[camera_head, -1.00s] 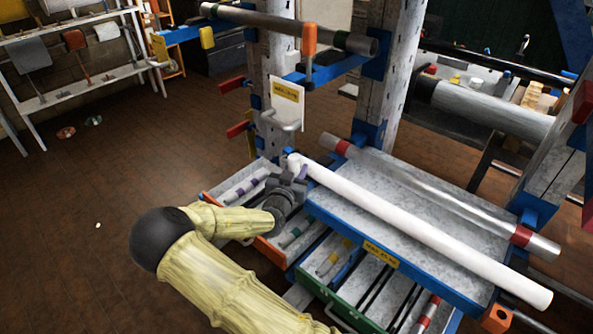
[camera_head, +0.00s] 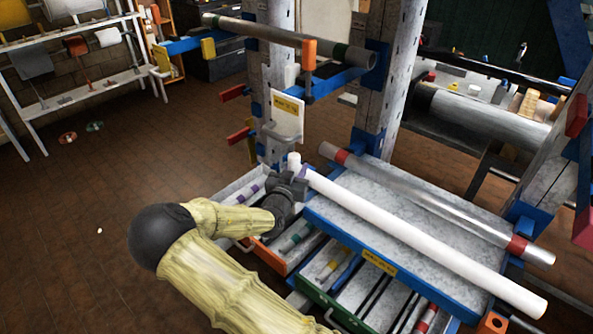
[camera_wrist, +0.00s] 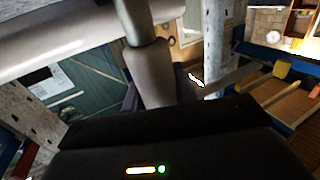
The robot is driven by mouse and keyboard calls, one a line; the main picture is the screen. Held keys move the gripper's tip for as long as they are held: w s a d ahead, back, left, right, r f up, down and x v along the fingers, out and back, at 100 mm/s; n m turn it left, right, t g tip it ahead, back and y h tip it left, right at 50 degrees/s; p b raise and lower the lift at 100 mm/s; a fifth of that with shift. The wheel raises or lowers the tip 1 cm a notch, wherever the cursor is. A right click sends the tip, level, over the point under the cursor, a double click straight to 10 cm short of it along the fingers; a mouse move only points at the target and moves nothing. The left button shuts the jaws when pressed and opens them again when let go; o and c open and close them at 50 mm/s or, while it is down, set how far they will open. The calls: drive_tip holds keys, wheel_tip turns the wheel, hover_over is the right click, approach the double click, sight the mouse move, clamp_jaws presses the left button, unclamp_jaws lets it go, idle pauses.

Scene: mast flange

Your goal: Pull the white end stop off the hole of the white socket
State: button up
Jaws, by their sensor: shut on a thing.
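The white end stop (camera_head: 294,160) shows as a short pale stub just beyond my gripper (camera_head: 296,182), at the near-left end of the long white tube, which I take for the white socket (camera_head: 420,238). My gripper is shut on the end stop. In the wrist view the end stop (camera_wrist: 153,72) is a pale stepped cylinder, narrower at the top, running down between the dark fingers. The white tube (camera_wrist: 50,42) crosses behind it at the upper left. The hole is hidden, and I cannot tell whether the stop still sits in it.
The tube lies along a grey-topped blue bench (camera_head: 375,215), beside a metal pipe with red bands (camera_head: 430,200). Open drawers (camera_head: 330,262) with rods lie below my gripper. A sign plate (camera_head: 287,115) on a post stands close behind. Open floor (camera_head: 80,220) lies left.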

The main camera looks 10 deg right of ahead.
drive_tip(key=shift+r+p, duration=0.65)
drive_tip(key=shift+r, duration=0.65)
